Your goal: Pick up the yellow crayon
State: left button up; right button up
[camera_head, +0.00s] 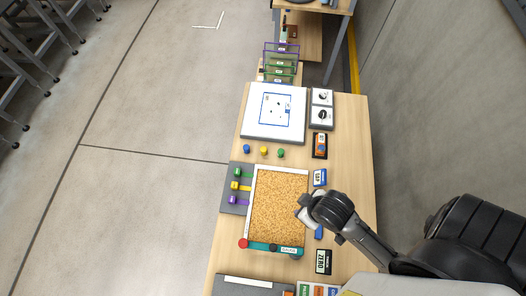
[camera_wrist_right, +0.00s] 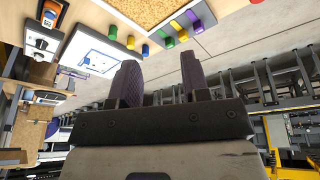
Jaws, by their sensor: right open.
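Two yellow crayon-like pieces show in the head view. One short yellow piece (camera_head: 264,151) stands between a blue piece (camera_head: 247,148) and a green piece (camera_head: 281,153) on the table. The other yellow piece (camera_head: 235,185) lies on a grey strip between green and purple ones. In the right wrist view, the yellow piece in the row (camera_wrist_right: 130,42) and the one on the strip (camera_wrist_right: 182,36) lie beyond the fingers. My right gripper (camera_wrist_right: 160,75) is open and empty, apart from both. Its fingertips are unclear in the head view. My left gripper is not in view.
A cork-filled tray (camera_head: 251,205) with a red-knobbed teal bar (camera_head: 262,247) covers the near table. A white board (camera_head: 274,111) lies beyond the short row of pieces. Small labelled devices (camera_head: 320,145) line the right side.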

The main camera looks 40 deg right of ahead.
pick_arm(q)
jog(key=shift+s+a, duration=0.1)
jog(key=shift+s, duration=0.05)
pick_arm(e)
jog(key=shift+a, duration=0.15)
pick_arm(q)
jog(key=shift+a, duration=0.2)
pick_arm(e)
jog(key=o, duration=0.4)
jog(key=shift+s+a, duration=0.15)
